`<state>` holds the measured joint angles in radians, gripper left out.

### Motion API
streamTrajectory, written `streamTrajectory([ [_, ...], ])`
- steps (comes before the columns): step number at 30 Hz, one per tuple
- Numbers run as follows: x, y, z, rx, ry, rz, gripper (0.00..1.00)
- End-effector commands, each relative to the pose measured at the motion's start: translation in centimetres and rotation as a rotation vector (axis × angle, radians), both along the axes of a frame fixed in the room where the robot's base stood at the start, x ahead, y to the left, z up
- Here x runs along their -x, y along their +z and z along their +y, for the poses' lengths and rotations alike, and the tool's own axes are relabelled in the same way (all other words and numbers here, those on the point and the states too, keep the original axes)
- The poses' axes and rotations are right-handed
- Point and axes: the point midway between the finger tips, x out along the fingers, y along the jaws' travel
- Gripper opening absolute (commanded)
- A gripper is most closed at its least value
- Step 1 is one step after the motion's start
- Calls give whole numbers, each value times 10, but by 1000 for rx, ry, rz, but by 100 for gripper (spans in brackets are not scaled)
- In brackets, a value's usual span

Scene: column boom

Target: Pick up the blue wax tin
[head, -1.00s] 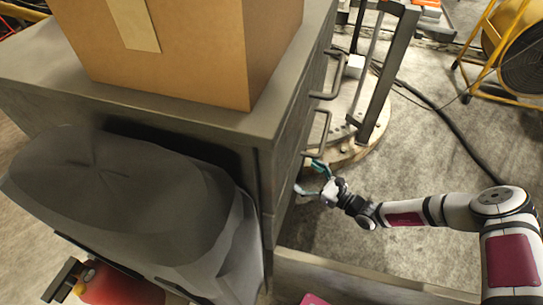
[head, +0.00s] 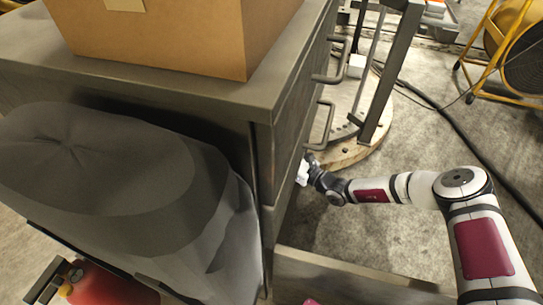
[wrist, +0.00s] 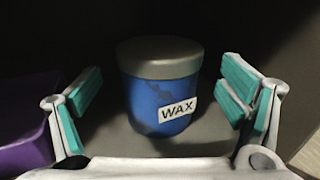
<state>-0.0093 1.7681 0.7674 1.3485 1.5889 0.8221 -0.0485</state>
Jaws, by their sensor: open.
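The blue wax tin (wrist: 155,98) stands upright in the middle of the wrist view, with a grey lid and a white label reading WAX. My gripper (wrist: 160,95) is open, with one teal-padded finger at the left and one at the right of the tin. Clear gaps show between both pads and the tin. In the head view my gripper's wrist end (head: 304,172) is at the side of the grey cabinet (head: 285,110), and its fingers are hidden there. The tin is not visible in the head view.
A purple object (wrist: 25,125) lies left of the tin in the wrist view, and dark walls surround the space. In the head view an open drawer (head: 350,275) sticks out below my arm. A cardboard box (head: 165,40) stands on the cabinet, with handles (head: 325,125) on its front.

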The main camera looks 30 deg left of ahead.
Motion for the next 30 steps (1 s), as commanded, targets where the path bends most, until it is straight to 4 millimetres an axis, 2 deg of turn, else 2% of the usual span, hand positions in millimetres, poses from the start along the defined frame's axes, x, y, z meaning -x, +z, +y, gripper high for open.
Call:
streamTrajectory([
  [1, 0, -3, 9, 0, 3, -2, 90],
  [4, -2, -2, 19, 0, 2, -1, 90],
  [11, -3, 0, 20, 0, 1, 0, 90],
  [18, -3, 0, 20, 0, 1, 0, 38],
  [20, -3, 0, 20, 0, 1, 0, 25],
  [30, -2, 3, 20, -2, 1, 0, 25],
])
